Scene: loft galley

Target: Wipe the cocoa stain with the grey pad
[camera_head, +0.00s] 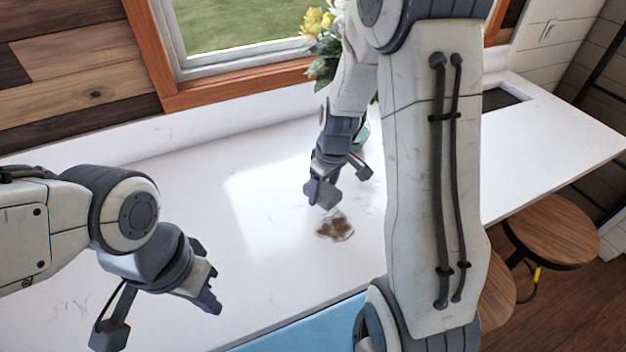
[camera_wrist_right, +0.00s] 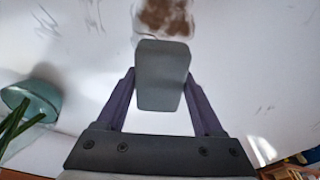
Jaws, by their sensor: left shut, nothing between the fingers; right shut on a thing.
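The cocoa stain (camera_head: 335,227) is a brown patch on the white counter, near the middle of the head view. It also shows at the top of the right wrist view (camera_wrist_right: 165,15). My right gripper (camera_head: 322,197) is shut on the grey pad (camera_wrist_right: 162,75), which sits between its purple fingers. The pad is close to the stain; whether it touches the counter I cannot tell. In the head view the gripper mostly hides the pad. My left gripper (camera_head: 212,300) is shut and empty at the left, over the counter and away from the stain.
The white counter (camera_head: 190,185) is largely clear around the stain. Yellow flowers (camera_head: 317,22) stand by the window, and their green vase (camera_wrist_right: 35,100) shows in the right wrist view. A blue panel (camera_head: 300,325) lies at the front edge. Wooden stools (camera_head: 552,230) stand at right.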

